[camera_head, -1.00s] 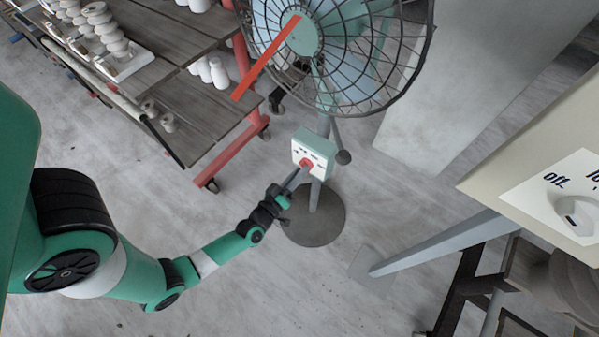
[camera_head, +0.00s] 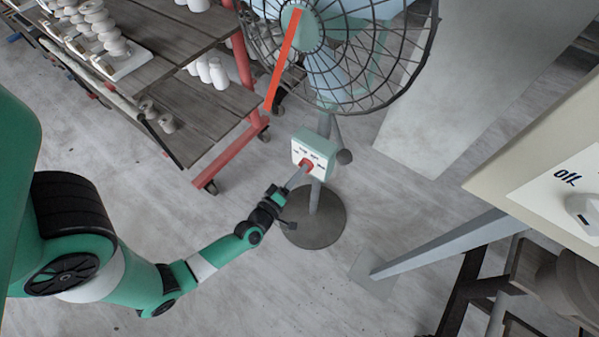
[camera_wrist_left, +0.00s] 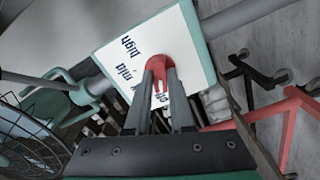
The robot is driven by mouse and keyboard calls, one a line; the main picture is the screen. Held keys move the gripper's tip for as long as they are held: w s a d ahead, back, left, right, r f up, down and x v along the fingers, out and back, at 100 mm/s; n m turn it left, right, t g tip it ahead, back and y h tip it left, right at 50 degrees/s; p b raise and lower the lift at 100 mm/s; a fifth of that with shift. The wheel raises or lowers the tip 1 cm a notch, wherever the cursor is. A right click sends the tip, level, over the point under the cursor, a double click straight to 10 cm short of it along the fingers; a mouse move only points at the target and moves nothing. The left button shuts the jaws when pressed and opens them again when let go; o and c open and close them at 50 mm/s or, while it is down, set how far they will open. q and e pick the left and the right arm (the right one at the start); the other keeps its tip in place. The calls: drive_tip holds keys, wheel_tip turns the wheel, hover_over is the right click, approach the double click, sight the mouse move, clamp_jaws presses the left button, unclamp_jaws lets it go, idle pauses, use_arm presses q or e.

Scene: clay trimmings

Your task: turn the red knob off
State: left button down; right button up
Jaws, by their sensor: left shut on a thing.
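The red knob (camera_head: 307,163) sits on the white face of a green-edged control box (camera_head: 315,152) on the fan's (camera_head: 352,60) stand. My left gripper (camera_head: 300,175) reaches the knob from the lower left. In the left wrist view, the two fingers of my left gripper (camera_wrist_left: 160,78) are closed on the red knob (camera_wrist_left: 178,48). The labels "high" and "mid" read beside it on the white face (camera_wrist_left: 125,50). Other labels are partly hidden by the fingers. My right gripper is not in view.
A grey shelf rack (camera_head: 190,110) with white pottery stands left of the fan. A cream panel (camera_head: 540,140) with a white knob and "off" label is at the right. A grey pillar (camera_head: 450,80) stands behind. Floor between them is open.

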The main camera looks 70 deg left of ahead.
use_arm(q)
drive_tip(key=c, duration=0.8)
unclamp_jaws()
drive_tip(key=p+v, duration=0.4)
drive_tip(key=v, duration=0.7)
drive_tip(key=shift+s+d, duration=0.25)
